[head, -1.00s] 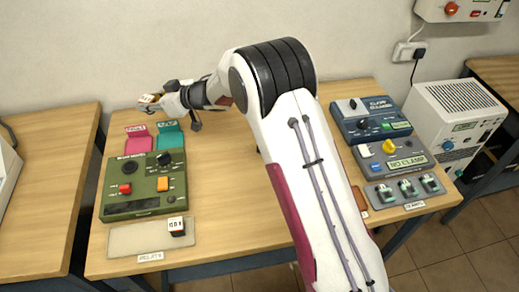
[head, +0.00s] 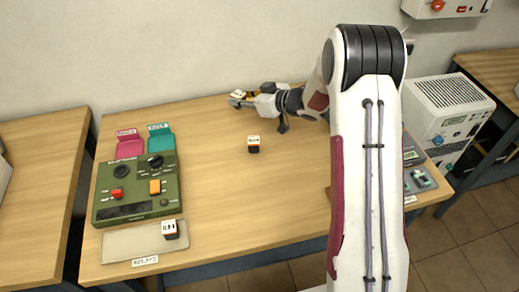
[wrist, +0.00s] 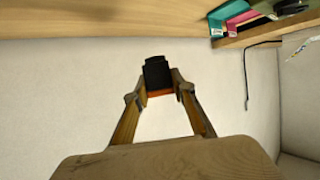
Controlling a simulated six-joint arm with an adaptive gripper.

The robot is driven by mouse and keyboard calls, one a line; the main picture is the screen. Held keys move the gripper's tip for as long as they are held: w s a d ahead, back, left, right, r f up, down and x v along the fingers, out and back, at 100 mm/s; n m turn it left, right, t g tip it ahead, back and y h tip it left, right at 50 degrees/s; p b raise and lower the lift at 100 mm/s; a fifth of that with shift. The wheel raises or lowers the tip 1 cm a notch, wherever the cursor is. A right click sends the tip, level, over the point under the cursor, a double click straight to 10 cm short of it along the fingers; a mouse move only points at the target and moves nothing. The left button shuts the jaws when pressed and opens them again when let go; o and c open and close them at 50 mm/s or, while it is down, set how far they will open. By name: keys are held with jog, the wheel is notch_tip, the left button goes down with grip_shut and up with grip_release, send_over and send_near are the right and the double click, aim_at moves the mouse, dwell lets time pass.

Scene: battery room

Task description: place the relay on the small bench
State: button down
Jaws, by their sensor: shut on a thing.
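My gripper (head: 238,102) is shut on a relay (head: 239,94), held above the back edge of the main table. In the wrist view this relay (wrist: 158,75) is a dark block with an orange end between the two fingertips (wrist: 160,88). A second relay (head: 254,145), white-topped with an orange band and dark base, stands alone on the table's middle. Benches stand at left (head: 38,150) and right (head: 490,68); I cannot tell which is the small bench.
A green control box (head: 137,190) is at the table's left, with pink (head: 129,145) and teal (head: 160,139) holders behind it. My arm hides much of the table's right side. A white ventilated unit (head: 445,115) stands beyond it. The table's centre is mostly clear.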

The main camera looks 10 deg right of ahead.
jog(key=s+d+f, duration=0.2)
jog(key=s+d, duration=0.5)
jog(key=d, duration=0.3)
jog(key=n+g+y, duration=0.1)
send_over(272, 155)
jog(key=shift+s+r, duration=0.1)
jog(key=shift+r, duration=0.15)
jog(key=shift+f, duration=3.15)
jog(key=shift+f, duration=1.85)
jog(key=shift+f, duration=0.15)
